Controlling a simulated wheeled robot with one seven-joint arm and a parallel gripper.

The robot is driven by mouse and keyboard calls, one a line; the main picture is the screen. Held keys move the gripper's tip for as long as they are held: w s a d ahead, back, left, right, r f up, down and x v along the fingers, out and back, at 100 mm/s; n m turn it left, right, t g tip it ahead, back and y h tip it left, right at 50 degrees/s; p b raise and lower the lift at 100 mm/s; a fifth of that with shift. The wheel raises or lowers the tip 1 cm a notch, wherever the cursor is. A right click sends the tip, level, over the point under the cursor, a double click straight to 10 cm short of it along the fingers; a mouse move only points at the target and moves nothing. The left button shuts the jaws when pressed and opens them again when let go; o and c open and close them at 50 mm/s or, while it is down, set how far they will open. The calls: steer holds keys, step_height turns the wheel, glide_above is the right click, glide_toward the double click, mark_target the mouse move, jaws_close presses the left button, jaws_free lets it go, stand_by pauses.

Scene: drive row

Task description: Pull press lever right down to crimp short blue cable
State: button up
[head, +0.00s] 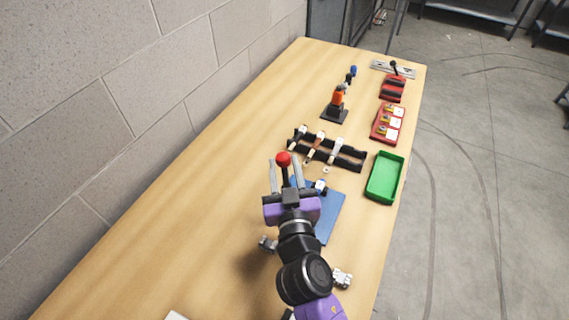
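A press lever with a red ball knob (283,158) and a dark shaft stands upright over a blue base (331,212), which is partly hidden by my gripper and arm. My gripper (284,170) is open, with its two grey fingers apart. In the picture the lever's shaft shows between the fingers, just below the red knob. I cannot tell whether a finger touches it. A small grey and white part with some blue (320,187) sits near the base's far edge. I cannot make out a short blue cable for certain; my gripper hides the middle of the press.
A black rack (352,163) holding several light-ended pieces lies beyond the press. A green tray (385,178) is at the right edge. Farther back are an orange device (337,100), a red holder (379,136) and a red block (392,88). The table's left side is clear.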

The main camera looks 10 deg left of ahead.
jaws_close()
steer(key=shift+r, duration=0.1)
stand_by(1.4)
